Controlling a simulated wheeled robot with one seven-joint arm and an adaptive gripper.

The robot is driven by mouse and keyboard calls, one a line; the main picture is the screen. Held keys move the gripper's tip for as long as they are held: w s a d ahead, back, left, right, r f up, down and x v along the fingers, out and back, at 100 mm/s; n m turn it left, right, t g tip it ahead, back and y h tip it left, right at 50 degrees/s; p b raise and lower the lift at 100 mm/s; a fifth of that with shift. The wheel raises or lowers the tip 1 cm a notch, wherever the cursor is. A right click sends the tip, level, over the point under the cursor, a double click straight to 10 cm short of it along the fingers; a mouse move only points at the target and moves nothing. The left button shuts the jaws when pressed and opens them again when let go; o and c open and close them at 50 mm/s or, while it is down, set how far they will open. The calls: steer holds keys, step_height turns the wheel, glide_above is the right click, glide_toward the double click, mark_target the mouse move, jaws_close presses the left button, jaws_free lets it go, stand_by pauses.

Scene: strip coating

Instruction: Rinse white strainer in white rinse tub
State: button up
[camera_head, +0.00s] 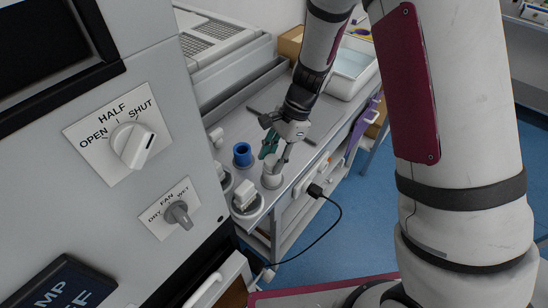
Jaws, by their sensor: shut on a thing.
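My gripper (275,160) points down over the grey bench and is shut on a small white cylindrical piece (271,180), which looks like the white strainer. The fingers hide part of it, and I cannot tell whether its bottom touches the bench. A white tub (342,87) with pale blue liquid, which looks like the rinse tub, stands farther back on the bench, partly behind my arm.
A blue cylinder (243,154) and a white block on a round base (246,198) stand left of my gripper. A grey machine with dials (132,145) fills the left side. A black cable (335,222) hangs from the bench front. Blue floor lies to the right.

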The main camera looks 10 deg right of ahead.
steer(key=shift+r+p, duration=0.75)
steer(key=shift+r, duration=0.5)
steer(key=shift+r+p, duration=1.4)
steer(key=shift+r, duration=1.1)
